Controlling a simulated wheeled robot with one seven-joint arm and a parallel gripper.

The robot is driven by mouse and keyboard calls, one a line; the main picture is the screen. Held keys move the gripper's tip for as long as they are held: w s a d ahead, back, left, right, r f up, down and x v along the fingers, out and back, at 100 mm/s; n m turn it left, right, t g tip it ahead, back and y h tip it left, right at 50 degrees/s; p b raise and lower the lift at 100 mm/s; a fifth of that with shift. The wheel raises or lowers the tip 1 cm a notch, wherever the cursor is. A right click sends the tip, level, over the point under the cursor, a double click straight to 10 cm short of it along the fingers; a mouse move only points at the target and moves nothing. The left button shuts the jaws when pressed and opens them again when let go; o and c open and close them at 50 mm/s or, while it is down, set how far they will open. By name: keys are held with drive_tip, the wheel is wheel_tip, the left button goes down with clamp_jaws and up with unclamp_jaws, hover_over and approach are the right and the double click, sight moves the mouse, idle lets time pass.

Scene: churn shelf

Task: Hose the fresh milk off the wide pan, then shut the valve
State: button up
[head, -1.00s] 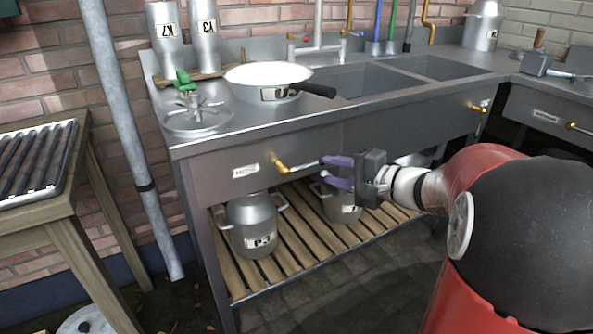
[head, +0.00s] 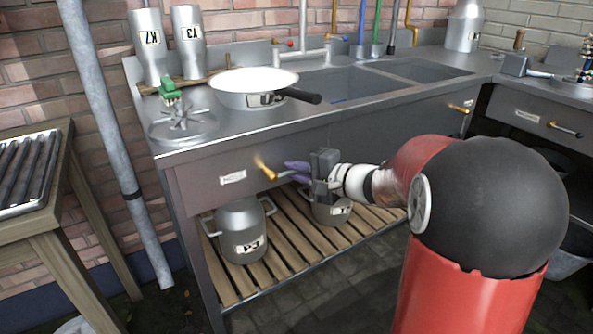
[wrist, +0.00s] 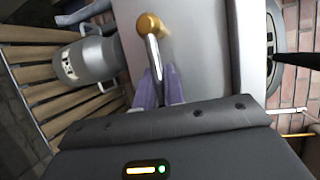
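The wide pan (head: 232,99) stands on the counter left of the sinks, its inside white and its dark handle pointing right. Whether the white is milk I cannot tell. Its side and handle show at the right of the wrist view (wrist: 277,75). The lever's far end is hidden between the fingers.
Coloured pipes (head: 376,30) rise behind the sinks (head: 345,85). Churns (head: 241,238) stand on the slatted shelf below. A wooden rack table (head: 50,215) is at left.

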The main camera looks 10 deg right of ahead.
clamp_jaws()
drive_tip(key=f+m+b, duration=0.1)
drive_tip(key=b, duration=0.1)
drive_tip(key=m+t+y+b, duration=0.1)
drive_tip(key=m+b, duration=0.1)
drive_tip(key=b, duration=0.1)
drive_tip(key=f+m+y+b, duration=0.1)
drive_tip(key=b, duration=0.2)
drive_tip(key=shift+s+a+f, duration=0.1)
drive_tip(key=shift+a+f, duration=0.2)
drive_tip(key=shift+f, duration=0.05)
drive_tip(key=o, duration=0.6)
unclamp_jaws()
drive_tip(key=shift+o, duration=0.2)
drive_tip(key=v, duration=0.7)
drive_tip(key=shift+s+d, duration=0.25)
drive_tip(key=shift+s, duration=0.05)
